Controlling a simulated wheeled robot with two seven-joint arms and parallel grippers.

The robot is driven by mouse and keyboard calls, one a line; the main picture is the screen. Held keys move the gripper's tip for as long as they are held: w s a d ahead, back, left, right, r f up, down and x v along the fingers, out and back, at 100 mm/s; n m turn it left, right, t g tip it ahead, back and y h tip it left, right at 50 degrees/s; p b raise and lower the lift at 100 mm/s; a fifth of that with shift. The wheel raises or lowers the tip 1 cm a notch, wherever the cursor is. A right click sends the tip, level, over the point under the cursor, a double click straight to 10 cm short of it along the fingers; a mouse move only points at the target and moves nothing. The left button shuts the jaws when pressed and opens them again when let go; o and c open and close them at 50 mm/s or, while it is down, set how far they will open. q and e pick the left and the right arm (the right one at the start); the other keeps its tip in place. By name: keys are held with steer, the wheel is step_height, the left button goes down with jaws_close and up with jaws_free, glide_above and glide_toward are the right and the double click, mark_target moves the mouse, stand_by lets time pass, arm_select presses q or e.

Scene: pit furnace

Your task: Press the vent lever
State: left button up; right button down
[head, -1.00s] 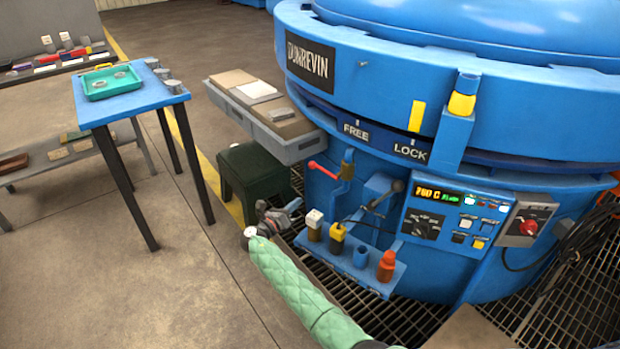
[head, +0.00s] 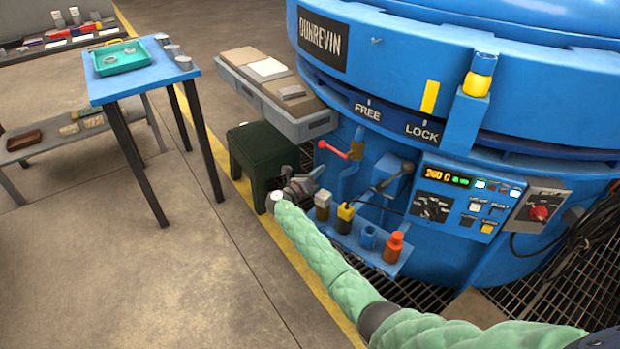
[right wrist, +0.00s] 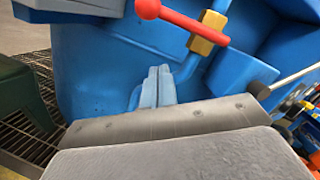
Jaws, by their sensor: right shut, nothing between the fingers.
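A red-handled lever (head: 334,150) sits on a brass valve on a blue pipe at the furnace front. Its red ball end also shows at the top of the right wrist view (right wrist: 148,9). A grey lever with a dark knob (head: 392,177) stands to its right; no label tells which is the vent lever. My right gripper (head: 318,172) is below the red handle, apart from it. Its fingers (right wrist: 157,88) are together and empty, pointing at the blue furnace wall below the red handle. My left gripper is out of view.
A small blue shelf (head: 345,240) with several coloured items is close to the right of my gripper. A dark green stool (head: 262,150) stands to its left, below a grey tray (head: 318,125). The control panel (head: 465,200) is further right.

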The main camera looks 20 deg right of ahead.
steer(key=shift+w+d+r, duration=0.25)
steer(key=shift+w+r, duration=0.35)
steer(key=shift+w+d+r, duration=0.25)
steer(key=shift+w+r, duration=0.3)
steer(key=shift+r, duration=0.05)
steer(key=shift+w+d+r, duration=0.25)
steer(key=shift+w+r, duration=0.35)
steer(key=shift+r, duration=0.1)
